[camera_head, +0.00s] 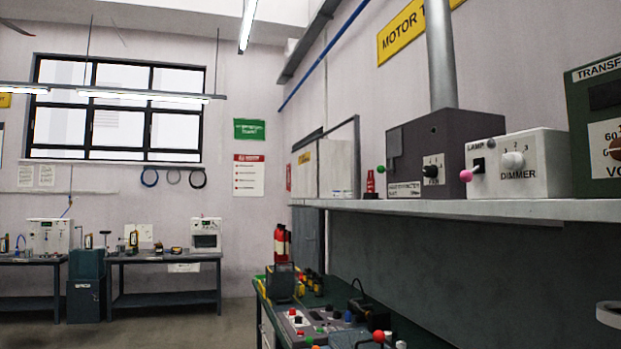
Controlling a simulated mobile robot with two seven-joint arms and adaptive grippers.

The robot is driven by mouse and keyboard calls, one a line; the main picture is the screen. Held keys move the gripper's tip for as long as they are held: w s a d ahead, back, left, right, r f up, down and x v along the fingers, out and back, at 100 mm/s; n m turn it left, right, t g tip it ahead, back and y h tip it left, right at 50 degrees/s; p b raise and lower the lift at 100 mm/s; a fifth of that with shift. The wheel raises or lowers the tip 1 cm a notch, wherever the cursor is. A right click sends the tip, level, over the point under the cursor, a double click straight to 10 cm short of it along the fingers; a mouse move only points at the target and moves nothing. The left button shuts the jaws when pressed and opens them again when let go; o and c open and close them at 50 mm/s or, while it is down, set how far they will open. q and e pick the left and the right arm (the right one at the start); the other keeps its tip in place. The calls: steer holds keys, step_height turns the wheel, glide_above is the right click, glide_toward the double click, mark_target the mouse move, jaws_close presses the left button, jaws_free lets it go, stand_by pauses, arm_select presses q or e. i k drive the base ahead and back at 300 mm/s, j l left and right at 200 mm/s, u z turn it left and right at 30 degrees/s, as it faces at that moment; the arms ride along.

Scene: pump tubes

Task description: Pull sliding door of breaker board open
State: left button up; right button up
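Neither of my grippers shows in the head view. A pale grey box-like board with a dark frame (338,172) stands at the far end of the wall shelf on the right. It has a small yellow label on its left part. It may be the breaker board, but it is too small to tell, and I cannot tell whether it has a sliding door or how far one is open.
The wall shelf (480,208) carries a dark grey box (420,150), a white dimmer box (525,165) and a green transformer box (590,110). Below it, a green workbench (405,329) holds several small devices. Open floor (170,334) lies at left, before two back tables.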

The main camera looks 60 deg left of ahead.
mark_target(304, 160)
steer(key=u, duration=2.1)
steer(key=i+j+u, duration=0.25)
steer(key=i, duration=0.3)
steer(key=i+u, duration=0.3)
steer(key=i, duration=1.85)
steer(key=i+j+z, duration=0.1)
steer(key=i+z, duration=0.15)
steer(key=i, duration=0.3)
steer(key=i+j+z, duration=0.2)
steer(key=i, duration=0.3)
steer(key=i+j+z, duration=0.25)
steer(key=i, duration=0.25)
steer(key=j, duration=0.05)
